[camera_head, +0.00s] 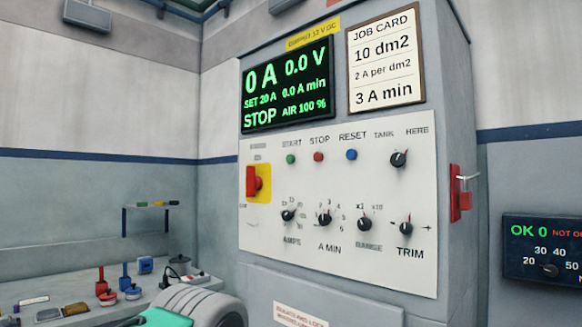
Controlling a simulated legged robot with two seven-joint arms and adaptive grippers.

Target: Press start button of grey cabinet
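The grey cabinet (460,80) fills the middle and right of the head view. Its pale control panel (420,270) carries a green button (291,159) under the label START. A red button (318,157) under STOP and a blue button (351,154) under RESET sit to its right. The dark display (287,85) above reads 0 A, 0.0 V, SET 20 A and STOP in green.
A red and yellow switch (257,182) sits left on the panel, with several black knobs below the buttons. A red padlocked latch (461,193) sticks out at the cabinet's right side. A bench (85,318) with small tools stands at lower left.

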